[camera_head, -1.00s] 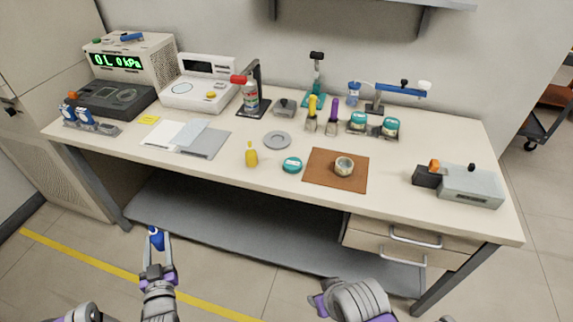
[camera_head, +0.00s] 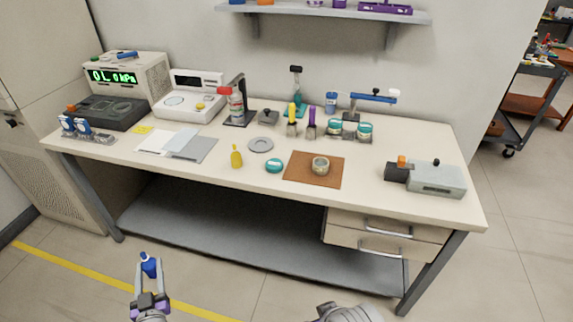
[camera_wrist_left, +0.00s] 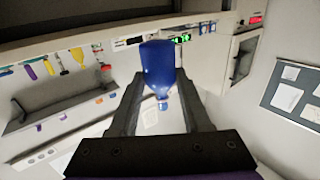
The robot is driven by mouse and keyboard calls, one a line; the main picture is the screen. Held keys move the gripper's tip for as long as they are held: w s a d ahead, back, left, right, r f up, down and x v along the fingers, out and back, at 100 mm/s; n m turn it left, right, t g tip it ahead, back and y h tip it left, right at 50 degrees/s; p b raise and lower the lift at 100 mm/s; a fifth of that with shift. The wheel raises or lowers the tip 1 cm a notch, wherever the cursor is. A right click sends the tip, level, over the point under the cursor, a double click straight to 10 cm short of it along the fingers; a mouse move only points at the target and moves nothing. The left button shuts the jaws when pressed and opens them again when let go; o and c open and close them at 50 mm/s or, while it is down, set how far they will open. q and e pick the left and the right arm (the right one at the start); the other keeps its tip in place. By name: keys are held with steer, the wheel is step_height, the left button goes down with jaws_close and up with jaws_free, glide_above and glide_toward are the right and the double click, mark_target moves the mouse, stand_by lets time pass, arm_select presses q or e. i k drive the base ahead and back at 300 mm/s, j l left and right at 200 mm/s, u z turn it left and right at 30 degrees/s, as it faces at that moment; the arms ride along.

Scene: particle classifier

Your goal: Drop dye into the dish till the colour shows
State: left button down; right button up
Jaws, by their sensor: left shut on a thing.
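A small round dish (camera_head: 320,167) with a pale rim sits on a brown mat (camera_head: 298,180) near the front middle of the bench. Its contents are too small to make out. My left gripper (camera_head: 147,268) is shut on a small blue bottle (camera_head: 149,266), held out in front of the bench, below its top and well left of the dish. In the left wrist view the blue bottle (camera_wrist_left: 158,65) is between the two fingers. Part of my right arm shows at the bottom of the head view; its gripper is out of the picture.
A yellow bottle (camera_head: 236,157), a teal-lidded container (camera_head: 274,166) and a grey disc (camera_head: 261,145) are on the bench left of the mat. A grey box device (camera_head: 436,178) stands at the right. Instruments line the back. The front right bench top is mostly clear.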

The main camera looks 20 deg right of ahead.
mark_target(321, 165)
steer(key=z, duration=1.8)
steer(key=k+j, duration=0.1)
steer(key=j, duration=0.35)
steer(key=k+j, duration=0.1)
steer(key=j, duration=0.35)
steer(key=k+j, duration=0.1)
steer(key=j, duration=0.3)
steer(key=k+j, duration=0.1)
steer(key=j, duration=0.35)
